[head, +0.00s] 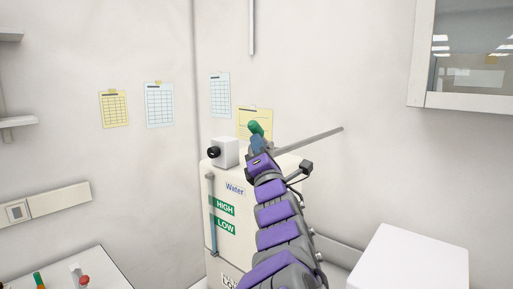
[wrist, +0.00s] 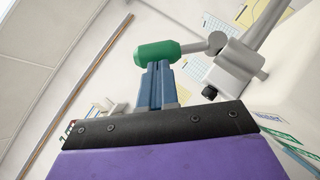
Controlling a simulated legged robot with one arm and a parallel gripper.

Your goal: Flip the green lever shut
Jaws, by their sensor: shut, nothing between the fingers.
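The green lever (head: 256,128) sits at the top of the white water tank (head: 233,240), just beyond the end of my arm. In the wrist view the green lever (wrist: 157,52) is a thick grip on a grey stem that joins a round grey hub (wrist: 216,42) on a pipe fitting. My gripper (head: 257,141) is shut and empty. In the wrist view its blue fingers (wrist: 158,66) reach up to the underside of the green grip; they look close to it or touching, I cannot tell which. My arm hides part of the valve in the head view.
A grey pipe (head: 312,138) extends right from the valve. A white box with a black knob (head: 224,153) is left of the lever. A white surface (head: 415,262) is at lower right, and a bench (head: 60,272) with small items at lower left. Paper sheets hang on the walls.

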